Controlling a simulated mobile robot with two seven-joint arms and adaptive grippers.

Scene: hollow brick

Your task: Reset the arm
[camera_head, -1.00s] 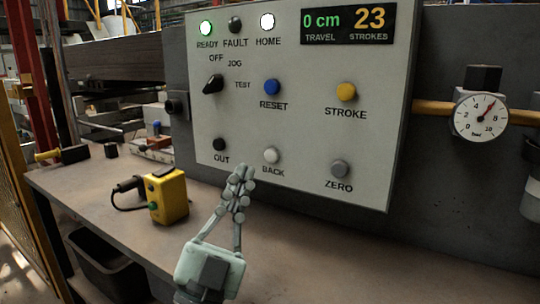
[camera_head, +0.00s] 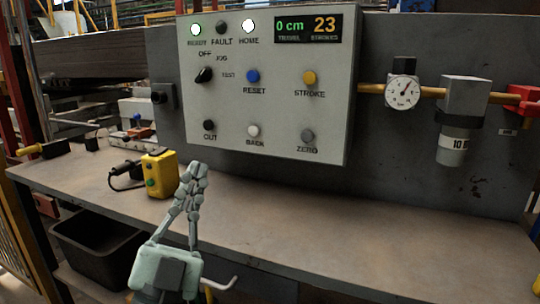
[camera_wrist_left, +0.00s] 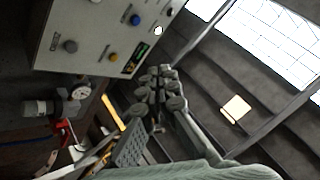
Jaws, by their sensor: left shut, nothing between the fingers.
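My left gripper (camera_head: 196,172) is shut and empty, its fingers pointing up in front of the bench in the head view. Its fingers also show in the left wrist view (camera_wrist_left: 163,85). The grey control panel (camera_head: 285,115) stands behind it, apart from the fingertips. The panel carries a blue RESET button (camera_head: 252,76), a yellow STROKE button (camera_head: 309,77), a black selector knob (camera_head: 204,75), and OUT, BACK and ZERO buttons. READY and HOME lamps are lit white-green and white. The display (camera_head: 307,29) reads 0 cm and 23 strokes. My right gripper is not in view.
A yellow pendant box (camera_head: 160,175) with a black cable sits on the bench (camera_head: 330,221), left of my gripper. A pressure gauge (camera_head: 402,92) and a grey filter (camera_head: 459,120) hang right of the panel. A black bin (camera_head: 95,250) is under the bench. The bench's right part is clear.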

